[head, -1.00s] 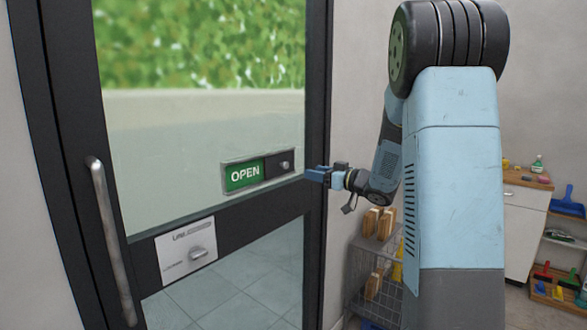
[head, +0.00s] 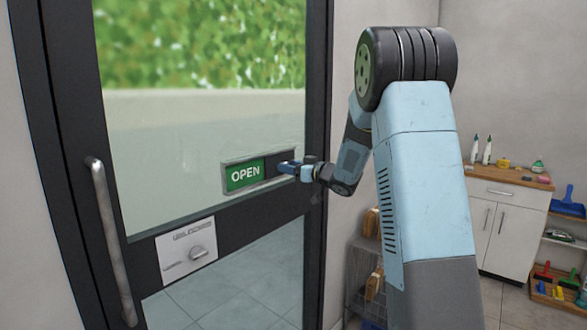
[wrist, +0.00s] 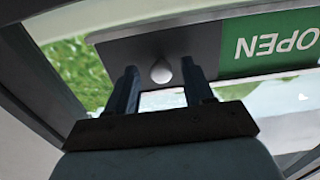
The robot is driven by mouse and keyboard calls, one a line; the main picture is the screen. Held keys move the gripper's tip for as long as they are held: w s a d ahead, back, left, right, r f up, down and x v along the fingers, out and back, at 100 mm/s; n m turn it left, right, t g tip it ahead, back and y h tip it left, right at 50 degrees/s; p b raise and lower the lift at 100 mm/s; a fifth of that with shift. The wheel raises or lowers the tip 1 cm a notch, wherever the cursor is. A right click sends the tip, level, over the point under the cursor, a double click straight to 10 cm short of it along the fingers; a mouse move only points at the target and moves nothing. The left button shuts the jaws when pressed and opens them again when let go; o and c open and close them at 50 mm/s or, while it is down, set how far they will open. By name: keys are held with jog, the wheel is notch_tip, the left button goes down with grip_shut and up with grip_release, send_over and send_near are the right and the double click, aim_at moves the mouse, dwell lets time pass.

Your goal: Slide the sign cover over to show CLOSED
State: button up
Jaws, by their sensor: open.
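The sign (head: 229,186) is a framed plate on the glass door, with a green OPEN panel (head: 244,175) showing in its left part. In the wrist view the OPEN panel (wrist: 268,45) appears upside down at the right. The grey sign cover (wrist: 130,53) sits beside it and carries a round pale knob (wrist: 161,71). In the head view my gripper (head: 283,167) hides the knob and much of the cover. In the wrist view my gripper (wrist: 163,82) is open, with one finger on each side of the knob; I cannot tell whether they touch it.
A long vertical door handle (head: 110,240) is at the left. A wire rack (head: 362,280) stands right of the door, and a white cabinet (head: 505,222) stands further right.

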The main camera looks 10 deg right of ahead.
grip_shut()
dwell(0.3)
jog(key=shift+d, duration=0.1)
